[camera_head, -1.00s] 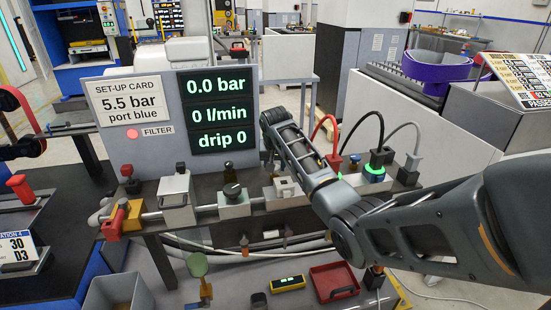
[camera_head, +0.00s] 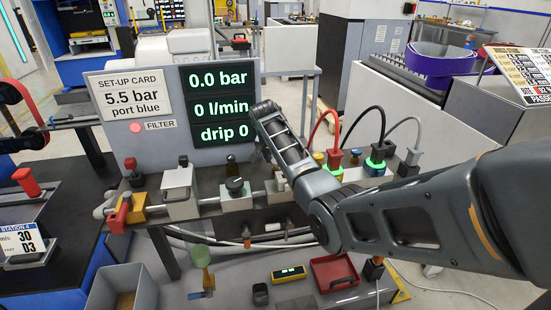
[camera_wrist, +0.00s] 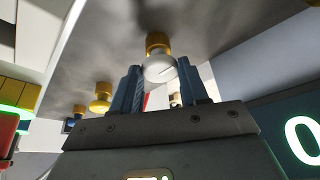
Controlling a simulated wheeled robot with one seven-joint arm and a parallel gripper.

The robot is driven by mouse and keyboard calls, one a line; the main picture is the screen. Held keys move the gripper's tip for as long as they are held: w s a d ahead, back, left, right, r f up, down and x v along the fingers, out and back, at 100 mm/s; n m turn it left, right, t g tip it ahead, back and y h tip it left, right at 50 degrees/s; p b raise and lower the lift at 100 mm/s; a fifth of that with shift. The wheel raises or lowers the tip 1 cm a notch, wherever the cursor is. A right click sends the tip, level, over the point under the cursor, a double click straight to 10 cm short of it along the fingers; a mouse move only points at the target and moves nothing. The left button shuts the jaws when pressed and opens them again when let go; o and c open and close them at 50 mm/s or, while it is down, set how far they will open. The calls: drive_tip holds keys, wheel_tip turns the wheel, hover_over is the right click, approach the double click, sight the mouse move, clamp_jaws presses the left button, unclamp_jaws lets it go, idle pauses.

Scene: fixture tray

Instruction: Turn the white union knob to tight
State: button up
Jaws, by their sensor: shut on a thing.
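The white union knob (camera_wrist: 160,68) shows in the wrist view, round and pale, with a thin dark line across its face. It sits against a brass fitting (camera_wrist: 157,41) under a grey metal surface. My gripper (camera_wrist: 159,75) has its two blue fingers on either side of the knob, shut on it. The fingers cover part of its sides. In the head view my arm hides the gripper and the knob. The display panel (camera_head: 221,107) reads 0.0 bar, 0 l/min and drip 0.
Another brass fitting (camera_wrist: 101,98) is at the left in the wrist view. In the head view, a valve with a dark knob (camera_head: 235,191) stands left of my arm. Red, black and grey cables (camera_head: 374,112) loop up at the right. A red tray (camera_head: 334,272) lies below.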

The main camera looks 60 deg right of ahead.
drive_tip(key=o, duration=1.1)
drive_tip(key=shift+c, duration=0.2)
drive_tip(key=v, duration=0.7)
drive_tip(key=shift+r, duration=0.45)
drive_tip(key=shift+a, duration=0.15)
